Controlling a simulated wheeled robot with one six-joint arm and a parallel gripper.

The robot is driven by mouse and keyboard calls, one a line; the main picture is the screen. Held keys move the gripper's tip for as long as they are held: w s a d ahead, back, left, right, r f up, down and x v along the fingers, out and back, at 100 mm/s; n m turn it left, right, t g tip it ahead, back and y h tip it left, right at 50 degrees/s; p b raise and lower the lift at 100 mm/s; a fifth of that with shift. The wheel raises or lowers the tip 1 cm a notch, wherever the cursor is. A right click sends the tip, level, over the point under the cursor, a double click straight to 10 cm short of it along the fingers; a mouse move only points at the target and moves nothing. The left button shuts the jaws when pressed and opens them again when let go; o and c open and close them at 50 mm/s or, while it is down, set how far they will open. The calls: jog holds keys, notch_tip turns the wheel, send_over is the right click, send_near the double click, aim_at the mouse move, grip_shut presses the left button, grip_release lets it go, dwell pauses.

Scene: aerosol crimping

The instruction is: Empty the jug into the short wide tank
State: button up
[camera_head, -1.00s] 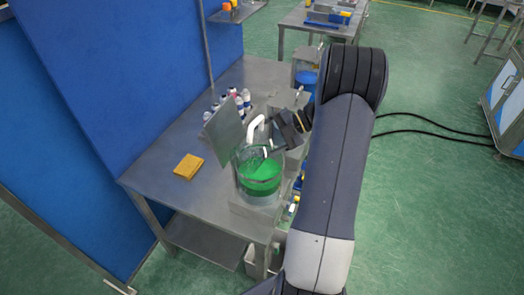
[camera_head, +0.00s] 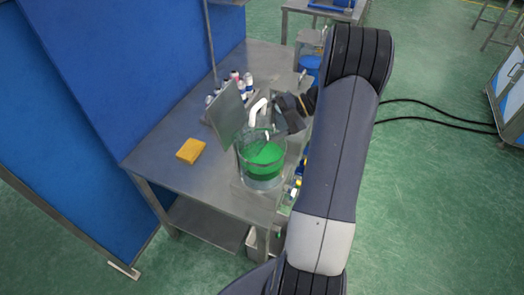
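The short wide tank (camera_head: 263,182) is a clear round vessel near the right edge of the steel table, with bright green liquid inside. The clear jug (camera_head: 253,137) is tilted at the tank's mouth, and its outline is hard to separate from the tank rim. My gripper (camera_head: 284,112) is dark and sits just above and right of the tank, at the jug's side. It appears shut on the jug, though its fingertips are small and partly hidden. I cannot tell how much liquid is left in the jug.
A grey upright panel (camera_head: 227,113) stands left of the jug. A white curved pipe-like part (camera_head: 257,109) is close behind it. Several small bottles (camera_head: 243,83) stand further back. A yellow block (camera_head: 190,151) lies on the table (camera_head: 160,165), whose left front is otherwise clear.

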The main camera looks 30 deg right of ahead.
aim_at(257, 122)
jog(key=shift+s+a+r+n+t+h, duration=0.5)
jog(key=shift+s+a+r+n+h, duration=0.15)
jog(key=shift+n+h, duration=0.35)
jog(key=shift+s+a+r+n+t+h, duration=0.3)
jog(key=shift+a+r+n+h, duration=0.1)
jog(key=shift+r+h, duration=0.2)
jog(key=shift+s+a+r+n+t+h, duration=0.3)
jog(key=shift+a+r+h, duration=0.1)
jog(key=shift+r+h, duration=0.15)
jog(key=shift+w, duration=0.1)
jog(key=shift+s+a+r+n+t+h, duration=0.25)
jog(key=shift+a+r+n+t+h, duration=0.05)
jog(key=shift+r+h, duration=0.2)
jog(key=shift+s+a+r+n+t+h, duration=0.2)
jog(key=shift+a+r+n+t+h, duration=0.1)
jog(key=shift+r+h, duration=0.15)
jog(key=shift+r, duration=0.15)
